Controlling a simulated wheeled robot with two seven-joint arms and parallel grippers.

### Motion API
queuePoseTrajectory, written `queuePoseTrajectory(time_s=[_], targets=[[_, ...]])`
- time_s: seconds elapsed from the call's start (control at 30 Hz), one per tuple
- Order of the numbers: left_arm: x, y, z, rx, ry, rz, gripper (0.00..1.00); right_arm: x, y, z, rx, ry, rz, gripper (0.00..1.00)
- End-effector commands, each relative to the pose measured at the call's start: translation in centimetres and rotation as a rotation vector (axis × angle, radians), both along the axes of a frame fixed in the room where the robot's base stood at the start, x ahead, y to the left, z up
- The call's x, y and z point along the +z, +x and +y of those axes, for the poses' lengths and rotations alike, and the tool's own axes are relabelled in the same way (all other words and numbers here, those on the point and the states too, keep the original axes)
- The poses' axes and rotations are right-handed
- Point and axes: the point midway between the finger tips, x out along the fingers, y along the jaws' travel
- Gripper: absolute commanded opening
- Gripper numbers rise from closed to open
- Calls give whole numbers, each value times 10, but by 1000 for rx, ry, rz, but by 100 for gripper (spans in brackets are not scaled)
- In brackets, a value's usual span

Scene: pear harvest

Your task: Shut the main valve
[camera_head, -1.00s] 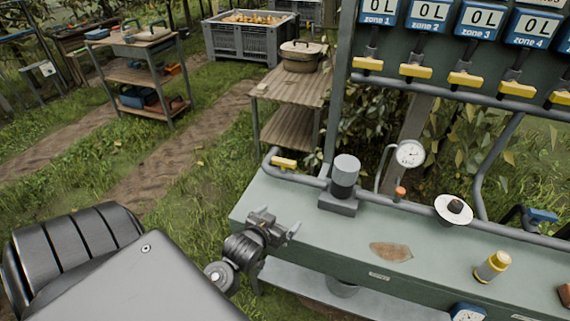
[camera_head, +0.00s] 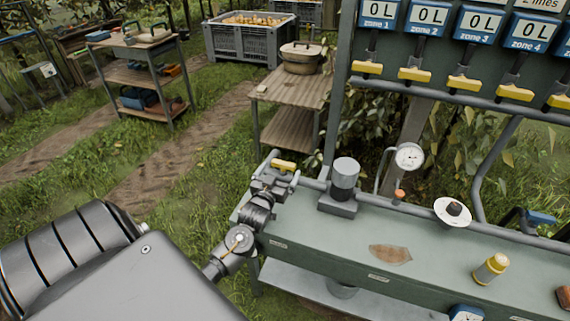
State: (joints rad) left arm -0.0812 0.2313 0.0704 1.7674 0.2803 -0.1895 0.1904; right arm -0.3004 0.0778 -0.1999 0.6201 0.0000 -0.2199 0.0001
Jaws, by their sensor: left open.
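The main valve appears to be the yellow lever (camera_head: 283,166) on the grey pipe at the left end of the green bench. The lever lies roughly along the pipe. My left gripper (camera_head: 282,178) is open just in front of the lever, its fingers on either side of it in the picture. Whether they touch it I cannot tell. The gripper hides part of the pipe's left bend. My right gripper is not in view.
Several yellow zone levers hang above. A wooden stand with a pot (camera_head: 302,58) is behind; grass lies left.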

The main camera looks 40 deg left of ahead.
Motion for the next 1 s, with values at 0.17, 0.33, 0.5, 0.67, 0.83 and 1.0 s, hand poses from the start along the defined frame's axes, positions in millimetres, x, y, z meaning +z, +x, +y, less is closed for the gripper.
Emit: queuePoseTrajectory(time_s=[0.17,0.33,0.5,0.67,0.83,1.0], targets=[[1,27,10,1,0,-1,98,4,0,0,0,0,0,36],[0,40,15,0,1,1,98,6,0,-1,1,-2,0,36],[0,44,15,0,0,1,98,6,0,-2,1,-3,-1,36],[0,44,15,-1,0,1,98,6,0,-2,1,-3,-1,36],[0,44,15,-1,0,1,77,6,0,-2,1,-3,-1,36],[0,44,15,-1,0,1,55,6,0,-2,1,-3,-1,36]])
